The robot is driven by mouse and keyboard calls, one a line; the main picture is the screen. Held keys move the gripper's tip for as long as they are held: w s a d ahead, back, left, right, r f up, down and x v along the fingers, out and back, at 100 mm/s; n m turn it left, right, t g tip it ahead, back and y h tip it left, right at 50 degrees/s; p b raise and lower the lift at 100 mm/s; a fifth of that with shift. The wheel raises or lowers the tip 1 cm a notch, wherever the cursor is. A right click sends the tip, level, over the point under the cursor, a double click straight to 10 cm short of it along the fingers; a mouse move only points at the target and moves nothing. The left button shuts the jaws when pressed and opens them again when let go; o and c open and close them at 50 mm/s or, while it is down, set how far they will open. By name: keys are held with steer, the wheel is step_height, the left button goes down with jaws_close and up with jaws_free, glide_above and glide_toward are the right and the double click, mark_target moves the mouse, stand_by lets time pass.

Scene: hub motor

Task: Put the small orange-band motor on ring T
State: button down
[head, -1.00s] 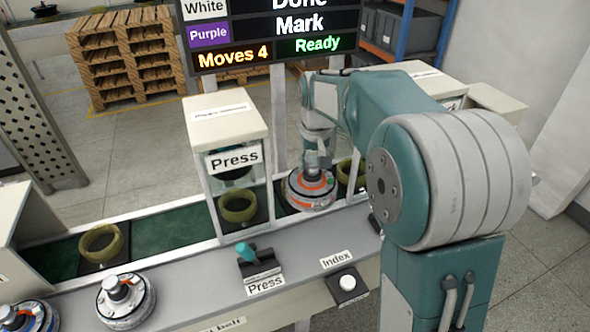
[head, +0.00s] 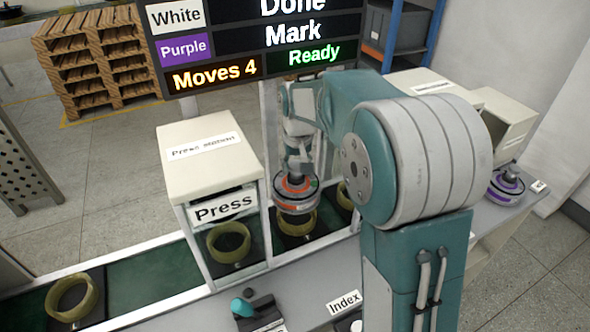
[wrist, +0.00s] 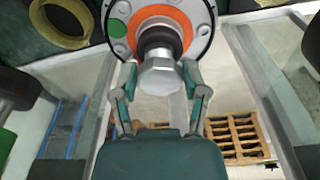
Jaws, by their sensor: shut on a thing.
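The orange-band motor (head: 297,190) hangs from my gripper (head: 297,165) by its central shaft, roughly upright. In the head view, an olive ring (head: 297,224) on a dark plate shows directly below it, partly covered by the motor; whether they touch is hard to tell. In the wrist view, my gripper's fingers (wrist: 160,80) are shut around the silver shaft end, with the orange band (wrist: 178,17) beyond. Another olive ring (head: 229,242) sits in the press station, one (head: 345,196) is to the right, and one (head: 73,298) at the far left. No letter T is readable on any ring.
The press housing (head: 212,160) stands close left of the held motor. A frame post (head: 270,135) rises behind it. A purple-band motor (head: 506,187) rests on the right bench. The Press lever (head: 243,307) and Index label (head: 345,303) are in front. The screen (head: 265,45) reads Moves 4, Ready.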

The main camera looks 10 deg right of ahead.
mark_target(297, 184)
steer(key=shift+d+f, duration=0.1)
steer(key=shift+f, duration=3)
steer(key=shift+c, duration=0.6)
jaws_free()
steer(key=shift+f, duration=0.2)
steer(key=r, duration=0.3)
steer(key=s+r, duration=0.1)
steer(key=r, duration=0.7)
steer(key=shift+s+r, duration=0.15)
steer(key=shift+r, duration=0.05)
steer(key=shift+s+r, duration=0.3)
steer(key=shift+r, duration=0.25)
steer(key=s+r+t, duration=0.2)
steer(key=s+t, duration=0.2)
steer(key=s, duration=2.2)
steer(key=shift+s, duration=0.15)
